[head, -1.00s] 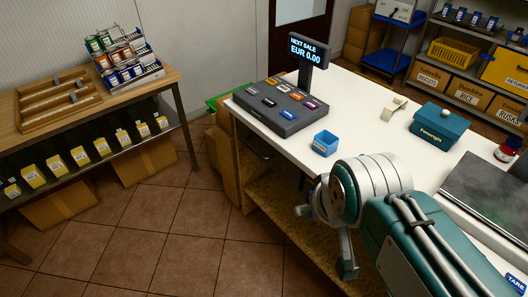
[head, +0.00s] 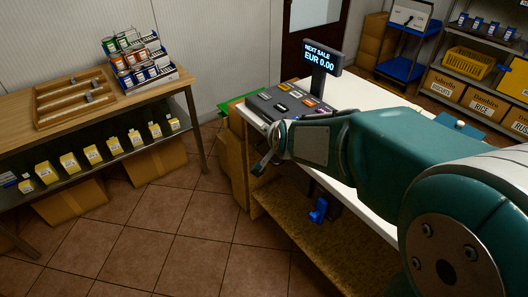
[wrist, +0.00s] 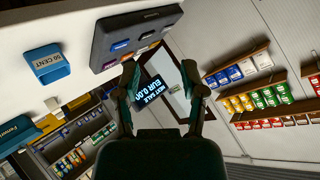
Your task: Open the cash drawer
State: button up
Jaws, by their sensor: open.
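The cash register (head: 290,103) is a dark grey keypad with coloured keys on the left end of the white counter, with a display (head: 322,58) reading "NEXT SALE EUR 0.00". It also shows at the top of the wrist view (wrist: 112,38). I cannot make out a cash drawer front; my arm covers much of the counter. My gripper (head: 264,163) is beside the counter's left end, below the register in the picture. In the wrist view my gripper (wrist: 162,78) has its two fingers apart with nothing held between them.
A blue "50 CENT" tray (wrist: 50,66) sits on the counter. A blue object (head: 318,211) shows under the counter above the wooden lower shelf (head: 300,228). A wooden table (head: 130,108) with cans and yellow cartons stands left. The tiled floor between is clear.

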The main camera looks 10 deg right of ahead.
aim_at(265, 154)
jog(key=w+a+f+m+t+h, duration=0.3)
jog(key=w+f+m, duration=0.4)
jog(key=w+f, duration=0.65)
notch_tip(265, 154, down, 16)
jog(key=s+d+f+m+t+h, duration=0.1)
jog(key=s+m+t+h, duration=0.15)
jog(key=m+t, duration=0.25)
jog(key=shift+h, duration=0.45)
jog(key=x, duration=1.1)
jog(key=shift+d+r, duration=0.1)
jog(key=shift+d, duration=0.1)
grip_shut()
